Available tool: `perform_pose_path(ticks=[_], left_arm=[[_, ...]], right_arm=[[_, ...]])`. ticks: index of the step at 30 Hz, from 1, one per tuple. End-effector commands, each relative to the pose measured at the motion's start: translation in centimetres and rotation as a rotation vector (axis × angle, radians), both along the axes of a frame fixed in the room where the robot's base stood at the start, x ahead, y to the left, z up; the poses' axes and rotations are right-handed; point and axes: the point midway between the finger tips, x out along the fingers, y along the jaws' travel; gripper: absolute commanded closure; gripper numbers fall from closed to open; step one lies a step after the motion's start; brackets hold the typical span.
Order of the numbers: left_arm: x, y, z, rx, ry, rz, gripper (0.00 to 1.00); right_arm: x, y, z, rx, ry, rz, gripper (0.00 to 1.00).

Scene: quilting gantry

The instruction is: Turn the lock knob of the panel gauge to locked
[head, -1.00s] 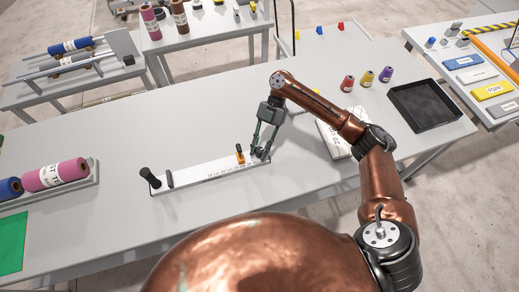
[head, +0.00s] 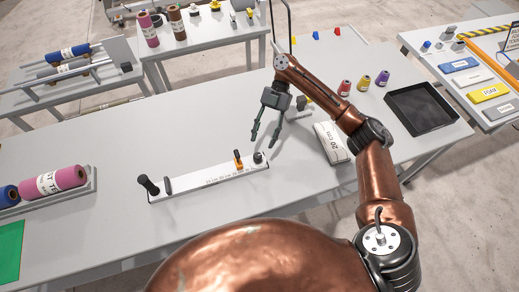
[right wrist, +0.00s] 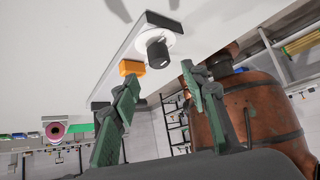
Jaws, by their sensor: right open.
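The panel gauge (head: 205,180) is a long white bar with printed marks lying on the grey table. A black handle (head: 148,186) stands at its left end and an orange slider (head: 239,162) sits near its right end. The dark round lock knob (head: 258,157) is at the right end; in the right wrist view the knob (right wrist: 157,52) sits on a white disc beside the orange slider. My right gripper (head: 264,143) is open and empty, just beyond and above the knob, apart from it. I cannot tell the knob's lock setting. My left gripper is out of view.
A white block marked 20 cm (head: 331,143) and a black tray (head: 424,108) lie to the right. Several thread spools (head: 364,83) stand behind. Pink and blue rolls (head: 62,180) rest in a holder at left. The table behind the gauge's left half is clear.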

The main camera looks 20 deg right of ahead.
Motion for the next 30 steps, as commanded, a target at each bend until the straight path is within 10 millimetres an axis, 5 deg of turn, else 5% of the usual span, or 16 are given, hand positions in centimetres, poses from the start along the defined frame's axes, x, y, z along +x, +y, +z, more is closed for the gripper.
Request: perform_pose_path(ticks=[9, 30], left_arm=[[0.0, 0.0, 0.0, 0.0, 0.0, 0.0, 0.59], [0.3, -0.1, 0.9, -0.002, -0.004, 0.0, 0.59]], right_arm=[[2.2, -2.0, 3.0, 0.001, 0.001, 0.0, 0.59], [2.3, -2.2, 4.3, 0.001, -0.002, 0.001, 0.59]])
